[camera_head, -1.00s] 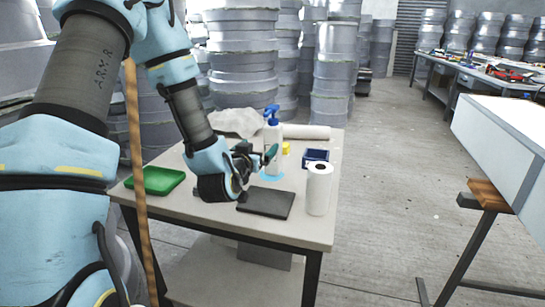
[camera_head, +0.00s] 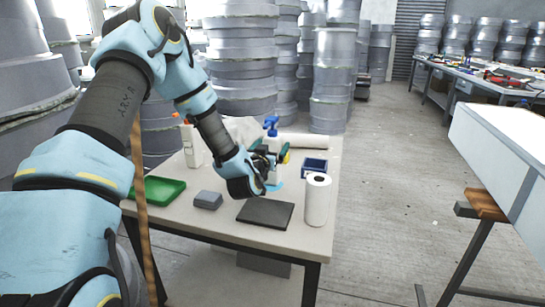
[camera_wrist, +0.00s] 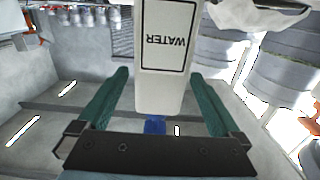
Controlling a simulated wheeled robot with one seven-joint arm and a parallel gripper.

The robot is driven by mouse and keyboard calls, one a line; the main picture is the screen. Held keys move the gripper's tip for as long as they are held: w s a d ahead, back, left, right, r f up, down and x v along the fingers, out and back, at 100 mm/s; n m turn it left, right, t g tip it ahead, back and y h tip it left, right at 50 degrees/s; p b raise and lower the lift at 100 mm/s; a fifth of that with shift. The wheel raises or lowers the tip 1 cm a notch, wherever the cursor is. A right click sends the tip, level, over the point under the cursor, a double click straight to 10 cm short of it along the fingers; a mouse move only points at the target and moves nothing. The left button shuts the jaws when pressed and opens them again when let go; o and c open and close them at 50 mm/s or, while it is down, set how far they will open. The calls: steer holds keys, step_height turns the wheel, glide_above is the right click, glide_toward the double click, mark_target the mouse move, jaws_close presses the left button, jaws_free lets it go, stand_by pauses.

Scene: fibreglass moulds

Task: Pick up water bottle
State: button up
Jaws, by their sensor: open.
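The water bottle is a white spray bottle (camera_head: 272,144) with a blue trigger head, upright on the grey table (camera_head: 236,222). In the wrist view, the white bottle body (camera_wrist: 165,60) shows upside down with the word WATER on its label. My gripper (camera_head: 271,153) is at the bottle, with its green fingers apart. In the wrist view, my gripper's fingers (camera_wrist: 155,103) stand on either side of the bottle, with a visible gap at each side. The lower part of the bottle is partly hidden by my gripper in the head view.
On the table are a green tray (camera_head: 160,190), a grey block (camera_head: 208,200), a dark flat slab (camera_head: 265,213), a paper roll (camera_head: 317,201), a blue bin (camera_head: 314,168) and a white bottle with an orange tip (camera_head: 190,146). Stacked grey moulds (camera_head: 243,60) stand behind.

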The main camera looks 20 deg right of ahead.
steer(key=shift+w+d, duration=0.3)
steer(key=shift+c, duration=0.2)
jaws_close()
stand_by(0.4)
